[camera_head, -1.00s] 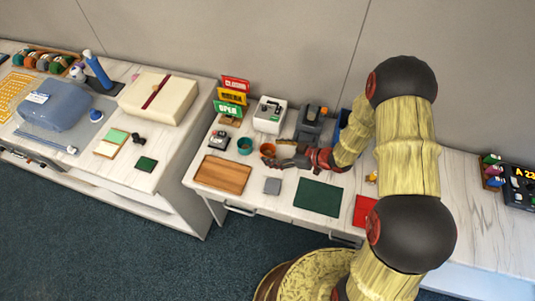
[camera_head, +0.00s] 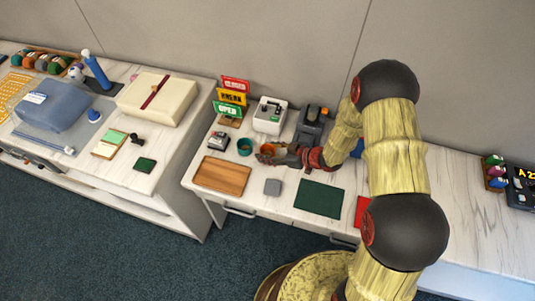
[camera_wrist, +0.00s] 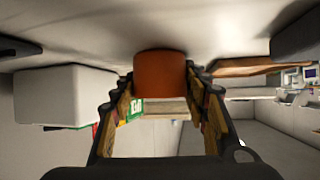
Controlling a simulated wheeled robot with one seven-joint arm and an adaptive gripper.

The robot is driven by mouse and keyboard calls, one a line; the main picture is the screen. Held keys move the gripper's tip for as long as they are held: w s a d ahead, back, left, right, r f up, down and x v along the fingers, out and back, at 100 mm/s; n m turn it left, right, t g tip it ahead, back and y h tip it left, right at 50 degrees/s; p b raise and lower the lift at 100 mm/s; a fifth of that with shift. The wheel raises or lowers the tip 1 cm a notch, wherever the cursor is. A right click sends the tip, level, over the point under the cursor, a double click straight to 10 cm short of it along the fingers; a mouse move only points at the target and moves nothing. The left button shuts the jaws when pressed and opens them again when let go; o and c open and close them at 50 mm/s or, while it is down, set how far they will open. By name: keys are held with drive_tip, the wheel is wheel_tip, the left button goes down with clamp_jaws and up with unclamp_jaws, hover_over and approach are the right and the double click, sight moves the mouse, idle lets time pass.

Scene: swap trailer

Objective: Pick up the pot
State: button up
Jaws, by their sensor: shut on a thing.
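The pot is a small orange-brown cup (camera_head: 267,149) on the white desk, in the head view. It also shows in the wrist view as an orange-brown cylinder (camera_wrist: 161,75) between the fingertips. My gripper (camera_head: 268,154) reaches it from the right, with its fingers shut around the pot's sides. In the wrist view the fingers (camera_wrist: 162,82) lie on both sides of the pot. The fingers hide part of the pot in the head view. I cannot tell whether its base is clear of the desk.
A teal pot (camera_head: 245,146) stands close on the left. Stacked signs (camera_head: 232,97), a white box (camera_head: 270,115) and a dark machine (camera_head: 312,124) stand behind.

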drive_tip(key=c, duration=0.5)
drive_tip(key=shift+c, duration=0.2)
drive_tip(key=shift+r, duration=0.1)
